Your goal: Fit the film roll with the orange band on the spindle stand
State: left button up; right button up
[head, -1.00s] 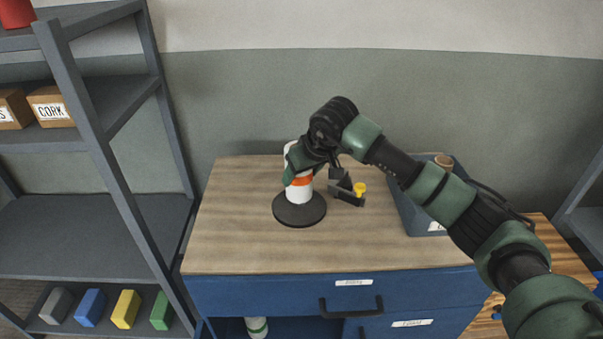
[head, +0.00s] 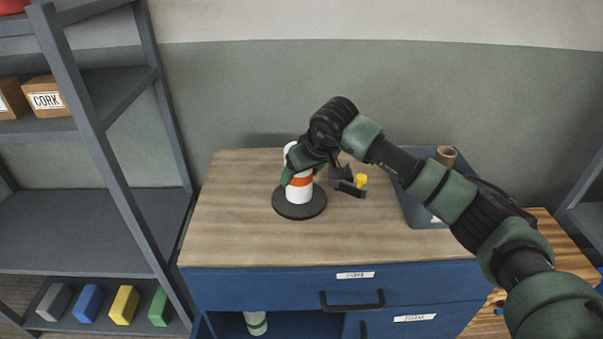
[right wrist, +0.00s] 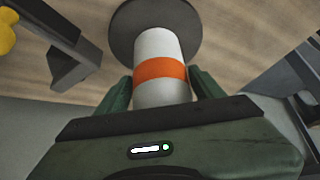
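The white film roll with the orange band (head: 302,183) is upright over the round dark base of the spindle stand (head: 284,208). My right gripper (head: 296,170) is shut around the roll from above right and covers part of its upper half. In the right wrist view the roll (right wrist: 158,50) stands between the two fingers (right wrist: 160,88), which appear to press its sides at the band. The stand's disc (right wrist: 120,30) shows behind the roll's lower end. The spindle is hidden, and I cannot tell whether the roll's bottom touches the disc. My left gripper is not in view.
A dark bracket with a yellow knob (head: 361,180) stands just right of the stand. A blue-grey bin (head: 415,210) holding a brown roll (head: 446,156) is at the bench's right. The bench top (head: 235,230) is clear at left and front. A shelf rack (head: 95,120) stands left.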

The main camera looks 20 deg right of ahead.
jog(key=shift+o, duration=1)
jog(key=shift+r, duration=0.1)
jog(key=a+b+v, duration=0.1)
jog(key=v, duration=0.6)
jog(key=shift+s+d+r+b, duration=0.2)
jog(key=shift+d+r+b, duration=0.15)
jog(key=shift+d, duration=0.2)
jog(key=shift+s+f, duration=0.1)
jog(key=shift+f, duration=0.05)
